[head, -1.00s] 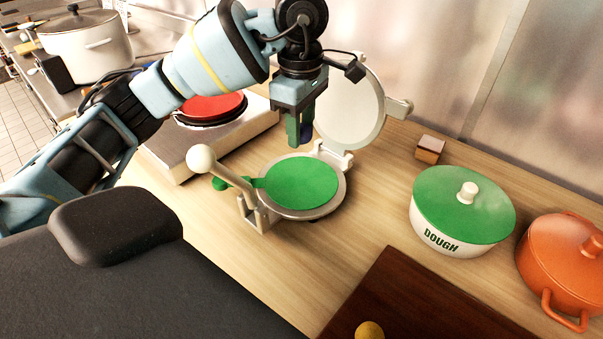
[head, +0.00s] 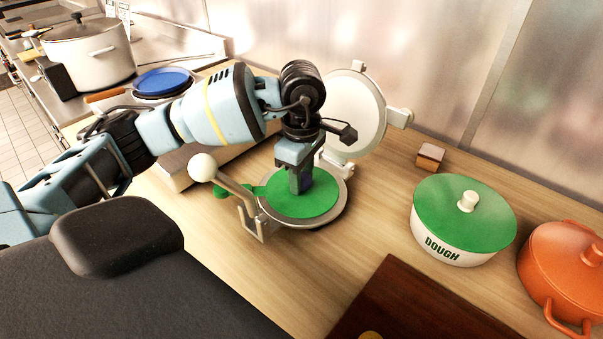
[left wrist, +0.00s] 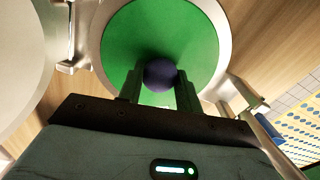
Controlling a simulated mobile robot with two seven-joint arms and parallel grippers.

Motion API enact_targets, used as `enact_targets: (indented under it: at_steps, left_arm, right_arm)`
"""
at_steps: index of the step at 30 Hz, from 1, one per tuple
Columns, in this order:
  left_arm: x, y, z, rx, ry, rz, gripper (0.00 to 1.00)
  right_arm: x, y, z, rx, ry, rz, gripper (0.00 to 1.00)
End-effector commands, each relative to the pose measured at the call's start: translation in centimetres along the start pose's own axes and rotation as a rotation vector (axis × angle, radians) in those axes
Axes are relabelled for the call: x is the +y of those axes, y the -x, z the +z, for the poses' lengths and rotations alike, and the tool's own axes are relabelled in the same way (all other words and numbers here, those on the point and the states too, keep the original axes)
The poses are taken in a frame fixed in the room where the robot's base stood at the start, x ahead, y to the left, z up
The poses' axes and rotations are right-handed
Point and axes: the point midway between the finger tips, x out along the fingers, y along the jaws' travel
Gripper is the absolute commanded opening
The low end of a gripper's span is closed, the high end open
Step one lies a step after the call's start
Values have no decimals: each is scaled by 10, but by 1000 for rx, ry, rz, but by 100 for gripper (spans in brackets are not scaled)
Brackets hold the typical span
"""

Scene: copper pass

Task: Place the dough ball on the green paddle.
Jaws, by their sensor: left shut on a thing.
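The green paddle (head: 322,202) lies flat on the round base of an open press, its handle toward the left. My left gripper (head: 300,190) points down over the paddle, low and close to its surface. Its fingers are shut on a dark purple ball (left wrist: 160,74), seen between the green fingertips in the left wrist view, with the paddle (left wrist: 130,40) behind it. I take this as the dough ball. In the head view the fingers mostly hide it. I cannot tell whether the ball touches the paddle. My right gripper is not in view.
The press lid (head: 352,112) stands open behind the paddle; its white-knobbed lever (head: 203,168) rises at the left. To the right are a small block (head: 430,157), a green-lidded dough pot (head: 452,245) and an orange pot (head: 565,270). A dark board (head: 400,300) lies in front.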

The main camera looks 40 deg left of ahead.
Motion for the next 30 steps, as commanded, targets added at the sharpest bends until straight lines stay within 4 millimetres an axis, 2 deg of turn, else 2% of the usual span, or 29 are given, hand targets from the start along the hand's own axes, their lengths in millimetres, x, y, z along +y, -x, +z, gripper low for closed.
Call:
enact_targets:
  at_steps: [10,11,15,24,30]
  left_arm:
    - [0,-4,0,0,0,0,12]
    - [0,-3,0,0,0,1,38]
    - [0,-2,0,0,1,1,56]
    - [0,-1,0,0,1,2,56]
    - [1,19,0,-1,0,5,56]
  right_arm:
    - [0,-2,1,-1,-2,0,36]
    - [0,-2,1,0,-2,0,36]
    - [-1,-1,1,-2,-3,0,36]
    - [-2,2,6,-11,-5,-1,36]
    - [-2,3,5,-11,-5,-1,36]
